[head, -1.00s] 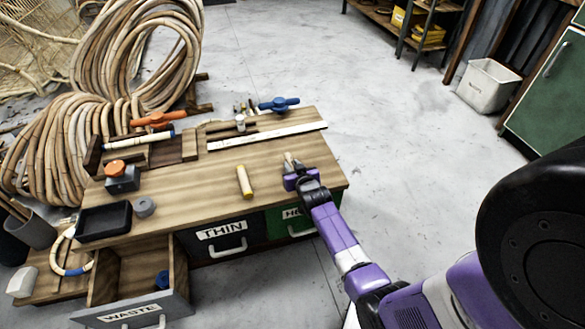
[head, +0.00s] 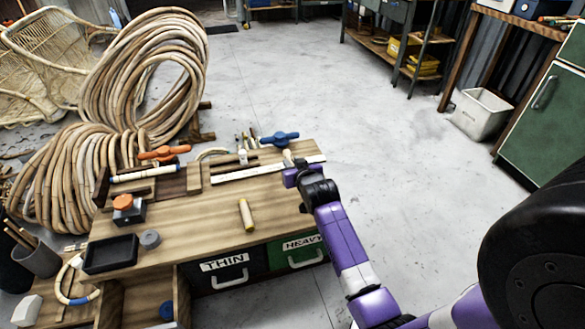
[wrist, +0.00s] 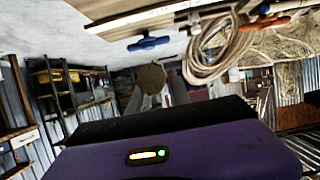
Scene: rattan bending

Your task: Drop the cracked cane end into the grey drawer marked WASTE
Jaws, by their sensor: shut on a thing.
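My gripper (head: 290,170) is raised over the right end of the workbench. It is shut on a short piece of cane (head: 287,157), whose round brown end shows between the fingers in the wrist view (wrist: 151,78). No crack can be made out at this size. The WASTE drawer (head: 110,305) stands pulled open at the bench's lower left, far to the left of my gripper. Its wooden inside and a blue thing (head: 167,310) in it show; its grey marked front is below the head view.
A short cane piece with a yellow end (head: 246,214) lies mid-bench. A black tray (head: 110,253), a grey round thing (head: 150,239) and an orange-topped block (head: 126,208) stand at the left. Shut drawers marked THIN (head: 228,275) and HEAVY (head: 297,255) face front.

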